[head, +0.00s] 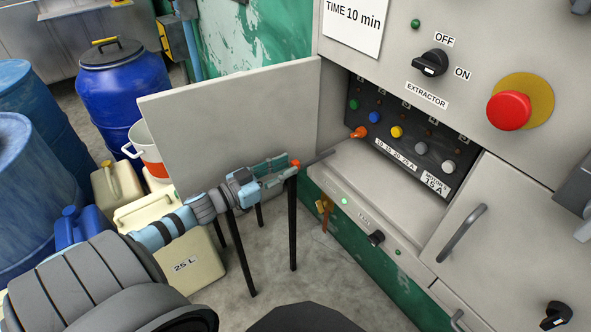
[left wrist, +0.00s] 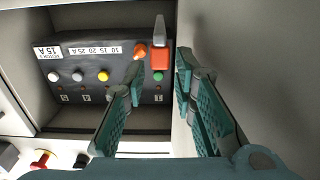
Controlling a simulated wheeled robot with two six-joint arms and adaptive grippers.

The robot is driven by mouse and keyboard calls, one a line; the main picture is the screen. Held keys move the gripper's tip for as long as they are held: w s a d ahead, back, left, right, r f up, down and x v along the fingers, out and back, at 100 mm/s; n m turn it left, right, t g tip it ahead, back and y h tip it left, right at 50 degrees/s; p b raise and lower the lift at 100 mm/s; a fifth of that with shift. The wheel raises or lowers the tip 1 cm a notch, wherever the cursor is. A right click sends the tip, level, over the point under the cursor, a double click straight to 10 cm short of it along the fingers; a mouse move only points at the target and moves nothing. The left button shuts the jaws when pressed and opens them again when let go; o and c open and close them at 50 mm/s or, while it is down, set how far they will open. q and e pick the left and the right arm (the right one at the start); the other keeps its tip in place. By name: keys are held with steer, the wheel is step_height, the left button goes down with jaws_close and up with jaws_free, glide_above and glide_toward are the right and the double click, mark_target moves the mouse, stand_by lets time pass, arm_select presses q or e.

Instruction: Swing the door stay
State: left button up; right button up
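The door stay (head: 318,158) is a thin grey bar with an orange-red end, beside the open grey door (head: 235,115). In the left wrist view the stay's red end (left wrist: 160,58) sits just ahead of and between my fingertips, with its grey bar beyond. My left gripper (head: 284,170) reaches in from the left at the red end. Its two teal fingers (left wrist: 160,80) are apart in the left wrist view, with a gap around the red end's line; I cannot tell if either touches it. My right gripper is not in view.
Behind the stay is a recess with coloured fuse knobs (head: 397,132). A red stop button (head: 509,110) and extractor switch (head: 430,63) are on the panel. Blue drums (head: 122,85) and a cream canister (head: 175,250) stand left. Thin black uprights (head: 292,225) stand below the gripper.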

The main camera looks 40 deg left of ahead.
mark_target(292, 164)
arm_select(q)
steer(key=shift+x, duration=1.95)
jaws_close()
